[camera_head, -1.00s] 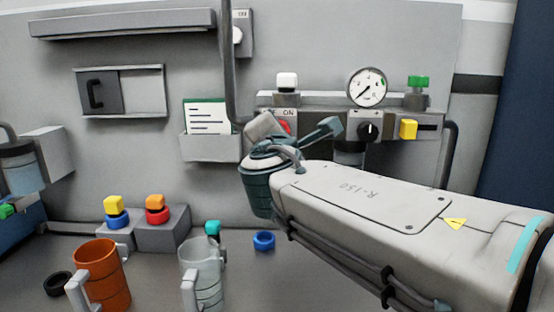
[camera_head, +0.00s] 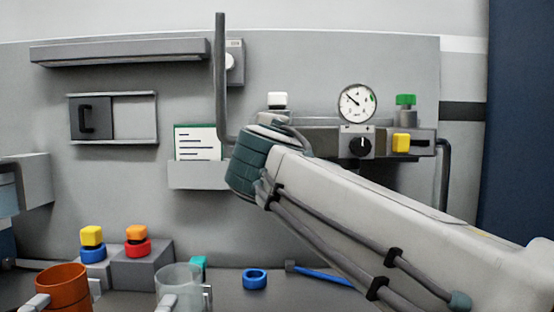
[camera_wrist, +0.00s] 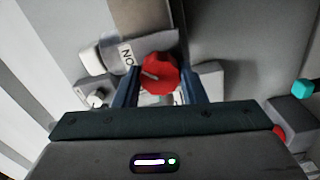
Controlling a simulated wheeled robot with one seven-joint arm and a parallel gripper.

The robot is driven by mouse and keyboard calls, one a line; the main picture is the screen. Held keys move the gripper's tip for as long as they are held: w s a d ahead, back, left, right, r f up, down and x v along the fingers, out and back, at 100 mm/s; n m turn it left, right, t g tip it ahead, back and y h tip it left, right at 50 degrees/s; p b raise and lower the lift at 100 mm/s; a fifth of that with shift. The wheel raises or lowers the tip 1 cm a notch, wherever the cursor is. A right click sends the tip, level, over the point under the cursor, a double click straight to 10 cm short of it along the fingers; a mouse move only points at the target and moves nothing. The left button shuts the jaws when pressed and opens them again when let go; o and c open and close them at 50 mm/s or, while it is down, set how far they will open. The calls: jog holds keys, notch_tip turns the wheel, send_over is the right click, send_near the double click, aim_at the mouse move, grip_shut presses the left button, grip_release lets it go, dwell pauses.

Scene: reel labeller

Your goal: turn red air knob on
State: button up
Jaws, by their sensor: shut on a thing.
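The red air knob (camera_wrist: 158,72) shows in the wrist view between my gripper's (camera_wrist: 162,84) two dark blue fingers. The fingers are shut on it. A pale line on its face runs roughly sideways, and an ON label (camera_wrist: 127,55) sits just beside it. In the head view my arm hides the knob and the fingers. The round gauge (camera_head: 357,104) stands right of the arm's end, its needle pointing up and left.
A black dial (camera_head: 360,146), a yellow block (camera_head: 401,142) and a green knob (camera_head: 405,100) are on the panel to the right. Below stand an orange mug (camera_head: 63,288), a clear mug (camera_head: 179,284) and a blue ring (camera_head: 254,279). A vertical grey pipe (camera_head: 220,80) rises beside my wrist.

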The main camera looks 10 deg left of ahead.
jog(key=shift+m, duration=0.4)
jog(key=o, duration=1)
jog(key=shift+s, duration=0.1)
